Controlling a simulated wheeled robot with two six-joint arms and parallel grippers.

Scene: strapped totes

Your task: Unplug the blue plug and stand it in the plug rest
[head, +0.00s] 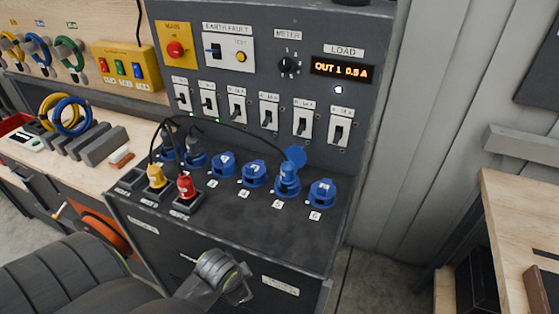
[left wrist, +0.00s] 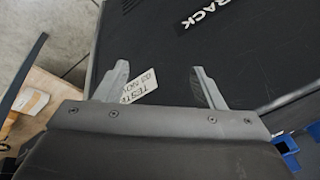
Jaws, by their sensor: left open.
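The blue plug (head: 287,182) sits upright in socket 5 on the sloping top of the dark test cabinet, under a raised blue lid (head: 294,156). A black cable arcs from it to the left. At the left of the top are dark plug rests; the leftmost (head: 131,179) looks empty. A yellow plug (head: 156,176) and a red plug (head: 186,187) stand in the others. My left gripper (head: 240,283) is low in front of the cabinet, well below the plug. In the left wrist view its jaws (left wrist: 165,65) are apart with nothing between them. My right gripper is not visible.
Blue lidded sockets (head: 254,173) flank the plug, with dark plugs (head: 195,159) in the leftmost sockets. Above are several switches and a display (head: 342,69) reading OUT 1 0.5 A. A workbench (head: 60,92) stands left and a wooden table (head: 520,215) right.

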